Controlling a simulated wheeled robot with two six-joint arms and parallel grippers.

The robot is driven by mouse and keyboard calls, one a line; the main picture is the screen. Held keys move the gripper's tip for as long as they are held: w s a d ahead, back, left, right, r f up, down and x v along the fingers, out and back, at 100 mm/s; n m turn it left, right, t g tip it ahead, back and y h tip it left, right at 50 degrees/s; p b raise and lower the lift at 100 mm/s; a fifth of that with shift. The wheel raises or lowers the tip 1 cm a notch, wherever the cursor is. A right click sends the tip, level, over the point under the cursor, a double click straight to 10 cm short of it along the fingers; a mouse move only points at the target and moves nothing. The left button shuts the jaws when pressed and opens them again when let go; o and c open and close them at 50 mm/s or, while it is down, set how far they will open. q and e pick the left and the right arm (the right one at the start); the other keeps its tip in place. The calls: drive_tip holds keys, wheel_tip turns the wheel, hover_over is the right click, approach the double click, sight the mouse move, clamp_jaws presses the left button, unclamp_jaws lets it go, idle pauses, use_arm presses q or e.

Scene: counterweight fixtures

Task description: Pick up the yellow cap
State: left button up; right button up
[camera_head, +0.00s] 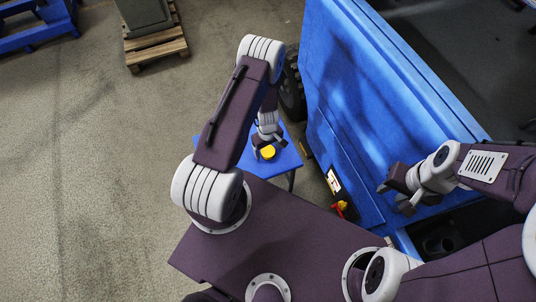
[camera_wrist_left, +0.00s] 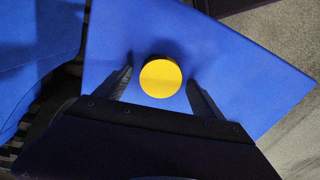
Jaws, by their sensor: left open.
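The yellow cap (camera_head: 268,152) is a small round disc on the blue table (camera_head: 287,162). In the left wrist view the cap (camera_wrist_left: 160,77) sits between the two dark fingers of my left gripper (camera_wrist_left: 160,88), with a gap on each side. My left gripper (camera_head: 266,146) is open over the table, and no contact with the cap shows. My right gripper (camera_head: 398,194) is off to the right in front of the large blue panel; its finger opening is hard to make out.
A large blue machine panel (camera_head: 375,100) stands right of the table. A dark wheel (camera_head: 291,92) is behind the table's right side. A wooden pallet (camera_head: 156,48) with a grey block lies at the back. The concrete floor at left is clear.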

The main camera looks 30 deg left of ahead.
use_arm(q)
drive_tip(key=shift+r, duration=0.15)
drive_tip(key=c, duration=1.4)
drive_tip(key=shift+r, duration=0.15)
wheel_tip(320, 180, up, 28)
drive_tip(key=p, duration=2.8)
